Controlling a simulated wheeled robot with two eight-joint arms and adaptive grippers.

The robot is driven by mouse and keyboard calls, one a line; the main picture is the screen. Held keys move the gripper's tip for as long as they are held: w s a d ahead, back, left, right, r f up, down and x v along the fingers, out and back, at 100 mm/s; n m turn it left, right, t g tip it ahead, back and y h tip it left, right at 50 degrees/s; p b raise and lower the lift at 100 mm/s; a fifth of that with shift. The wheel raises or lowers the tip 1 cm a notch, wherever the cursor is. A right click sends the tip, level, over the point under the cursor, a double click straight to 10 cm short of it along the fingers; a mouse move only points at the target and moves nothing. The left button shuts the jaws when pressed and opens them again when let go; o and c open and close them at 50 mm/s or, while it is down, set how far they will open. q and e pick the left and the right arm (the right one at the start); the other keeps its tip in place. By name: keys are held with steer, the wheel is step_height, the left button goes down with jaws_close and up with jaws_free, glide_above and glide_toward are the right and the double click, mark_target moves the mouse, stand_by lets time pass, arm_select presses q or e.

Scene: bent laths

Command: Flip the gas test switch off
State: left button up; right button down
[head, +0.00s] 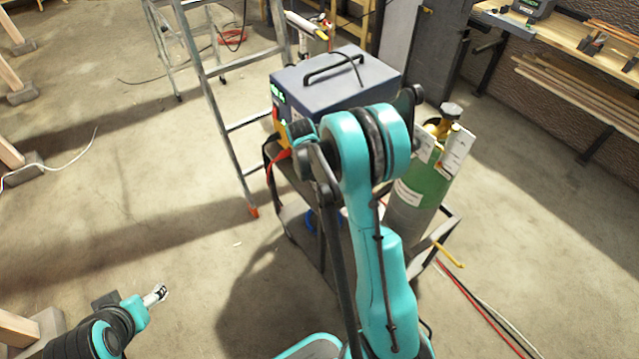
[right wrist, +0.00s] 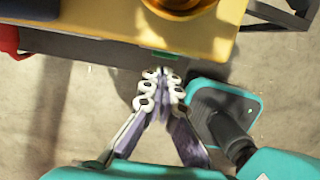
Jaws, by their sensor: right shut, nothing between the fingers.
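The welding machine, a blue-grey box (head: 335,78) with a black top handle, stands on a cart in the head view. Its front is mostly hidden behind my right arm. In the right wrist view a yellow panel (right wrist: 120,35) fills the top, with a small green piece (right wrist: 165,55) at its lower edge; I cannot tell whether this is the gas test switch or its position. My right gripper (right wrist: 163,73) is shut and empty, its tips just below the green piece; contact is unclear. My left gripper (head: 156,295) is low at left, away from the machine, its opening unclear.
A green gas cylinder (head: 425,185) stands right of the machine. A metal stepladder (head: 215,95) is to its left. A red strap (head: 273,165) hangs at the cart's side. A workbench (head: 570,50) stands at the back right. Open concrete floor lies to the left.

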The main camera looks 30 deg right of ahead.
arm_select(q)
steer(key=r+p, duration=0.1)
steer(key=s+r+p, duration=0.1)
steer(key=r+p, duration=0.1)
steer(key=shift+a+r, duration=0.15)
steer(key=shift+r, duration=0.1)
arm_select(e)
steer(key=a+r, duration=0.4)
steer(key=r, duration=0.6)
steer(key=shift+s+r, duration=0.2)
steer(key=shift+r, duration=0.05)
arm_select(q)
steer(key=shift+w+r+p, duration=0.1)
steer(key=shift+p, duration=0.25)
arm_select(e)
steer(key=shift+w+a+f+y, duration=0.1)
steer(key=shift+a+f+y, duration=0.1)
steer(key=shift+f+y, duration=0.45)
steer(key=shift+f, duration=0.1)
